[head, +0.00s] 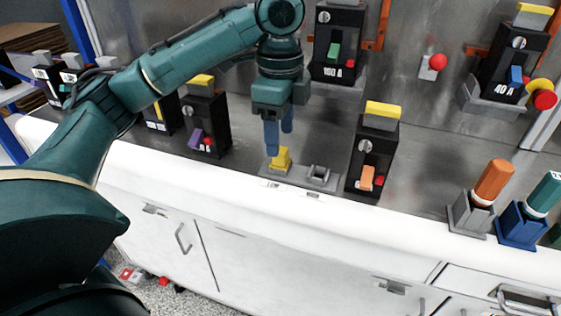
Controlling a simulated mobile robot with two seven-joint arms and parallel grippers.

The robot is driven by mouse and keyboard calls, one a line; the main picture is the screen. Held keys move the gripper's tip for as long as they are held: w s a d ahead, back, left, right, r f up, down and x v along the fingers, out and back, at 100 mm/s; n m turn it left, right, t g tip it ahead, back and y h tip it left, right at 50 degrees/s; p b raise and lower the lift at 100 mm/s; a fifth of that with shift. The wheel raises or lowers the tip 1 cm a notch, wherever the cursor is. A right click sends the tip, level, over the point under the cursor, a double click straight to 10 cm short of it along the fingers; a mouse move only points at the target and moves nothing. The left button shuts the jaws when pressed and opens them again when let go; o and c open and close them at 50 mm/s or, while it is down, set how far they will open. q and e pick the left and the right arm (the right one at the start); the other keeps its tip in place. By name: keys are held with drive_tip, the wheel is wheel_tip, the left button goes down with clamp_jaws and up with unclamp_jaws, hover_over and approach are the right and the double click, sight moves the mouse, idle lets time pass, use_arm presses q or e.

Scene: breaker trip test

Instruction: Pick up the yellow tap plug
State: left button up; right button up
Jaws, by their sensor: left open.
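The yellow tap plug (281,158) stands upright on a grey holder (297,177) on the bench, in the middle of the head view. My left gripper (279,143) points down from above, with its blue fingers at the plug's top. It is open. From this angle I cannot tell whether the fingers straddle the plug or are a little behind it. My right gripper does not show.
Beside the plug is an empty grey socket (319,174). A black breaker with an orange lever (367,178) stands to the right, and one with a purple lever (196,138) to the left. Orange (493,180) and teal (546,193) handled tools stand in holders at the right.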

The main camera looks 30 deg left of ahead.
sight(280, 159)
use_arm(q)
wheel_tip(280, 159, down, 5)
drive_tip(key=shift+w+a+r+b, duration=0.1)
drive_tip(key=shift+w+b, duration=0.05)
drive_tip(key=shift+b, duration=0.15)
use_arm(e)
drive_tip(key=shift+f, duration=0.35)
use_arm(q)
drive_tip(key=shift+c, duration=0.6)
drive_tip(key=c, duration=0.9)
drive_tip(key=shift+c, duration=0.2)
